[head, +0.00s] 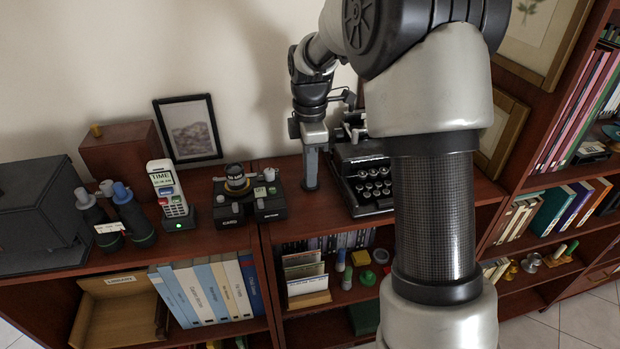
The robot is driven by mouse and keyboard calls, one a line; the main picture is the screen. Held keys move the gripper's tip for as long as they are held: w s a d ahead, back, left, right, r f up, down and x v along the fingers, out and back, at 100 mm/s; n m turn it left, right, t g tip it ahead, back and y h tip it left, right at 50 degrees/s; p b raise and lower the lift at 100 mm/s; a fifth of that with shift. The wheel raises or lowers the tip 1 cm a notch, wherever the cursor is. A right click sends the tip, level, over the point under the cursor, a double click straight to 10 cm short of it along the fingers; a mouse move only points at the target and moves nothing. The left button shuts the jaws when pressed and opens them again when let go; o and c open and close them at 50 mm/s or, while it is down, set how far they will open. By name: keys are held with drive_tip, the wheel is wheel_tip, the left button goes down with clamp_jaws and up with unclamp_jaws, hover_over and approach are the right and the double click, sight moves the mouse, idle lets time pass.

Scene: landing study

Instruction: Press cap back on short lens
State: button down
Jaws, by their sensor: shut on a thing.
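My gripper (311,172) points straight down over the cabinet top, between a black camera-like device and a typewriter. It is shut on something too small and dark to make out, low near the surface. The black device (262,207) stands left of my gripper, apart from it. A short, round, lens-like piece (236,180) with a pale ring sits upright on its left part. I cannot tell whether this is the short lens, and I cannot make out a separate cap.
The black typewriter (369,188) stands close right of my gripper. My arm hides part of the right side. Shelves below hold books (212,290).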

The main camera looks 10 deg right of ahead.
drive_tip(key=shift+r+p, duration=1.55)
drive_tip(key=shift+r, duration=0.65)
drive_tip(key=c, duration=2.3)
unclamp_jaws()
clamp_jaws()
